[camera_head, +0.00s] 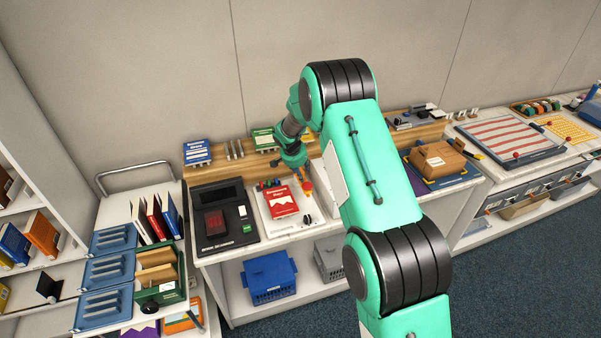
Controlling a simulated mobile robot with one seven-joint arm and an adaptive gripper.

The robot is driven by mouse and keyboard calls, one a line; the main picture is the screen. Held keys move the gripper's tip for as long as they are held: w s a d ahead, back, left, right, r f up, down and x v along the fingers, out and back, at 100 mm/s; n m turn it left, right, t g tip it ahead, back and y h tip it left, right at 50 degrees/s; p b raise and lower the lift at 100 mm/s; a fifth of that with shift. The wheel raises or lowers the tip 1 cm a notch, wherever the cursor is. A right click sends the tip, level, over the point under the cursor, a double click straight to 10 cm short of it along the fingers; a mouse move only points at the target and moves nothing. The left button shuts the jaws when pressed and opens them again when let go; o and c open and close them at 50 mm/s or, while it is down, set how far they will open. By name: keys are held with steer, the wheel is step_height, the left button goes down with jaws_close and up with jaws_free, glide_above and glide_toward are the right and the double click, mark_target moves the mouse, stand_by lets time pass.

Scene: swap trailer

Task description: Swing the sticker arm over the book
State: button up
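A red book (283,203) with white lettering lies on a white plate-like device (268,222) on the counter. My gripper (304,182) is just right of the book, low over the device's right side, beside small orange-red parts. I cannot make out the sticker arm clearly; it may be among these parts, partly hidden by my gripper. The fingers are too small to tell whether they are open or touching anything. My arm hides the counter to the right.
A black machine with a screen (217,193) stands close left of the device. A wooden ledge (227,168) with booklets runs behind. A cardboard box (437,160) lies to the right past my arm. A book cart (150,185) stands at the left. The floor in front is clear.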

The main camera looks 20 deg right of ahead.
mark_target(297, 177)
jaws_close()
steer(key=shift+a+f+m+b, duration=0.2)
steer(key=shift+m+b, duration=0.2)
steer(key=shift+b, duration=0.45)
steer(key=shift+w+a+m+g+b, duration=0.1)
steer(key=shift+a+m+g+b, duration=0.4)
steer(key=shift+b, duration=0.75)
steer(key=m+b, duration=0.1)
steer(key=a+m+b, duration=0.1)
steer(key=m+g+h+b, duration=0.1)
steer(key=shift+w+a+m+b, duration=0.25)
steer(key=shift+w+m+b, duration=0.15)
steer(key=shift+w+a+r+m+g+b, duration=0.1)
steer(key=shift+w+a+m+g, duration=0.25)
steer(key=shift+m, duration=0.55)
steer(key=shift+w+a+m+g+b, duration=0.15)
steer(key=shift+w+a+m+g, duration=0.15)
steer(key=shift+m, duration=0.6)
steer(key=shift+w+a+r+m+g+b, duration=0.1)
steer(key=shift+w+a+m+g, duration=0.2)
steer(key=shift+m, duration=0.6)
steer(key=shift+w, duration=0.1)
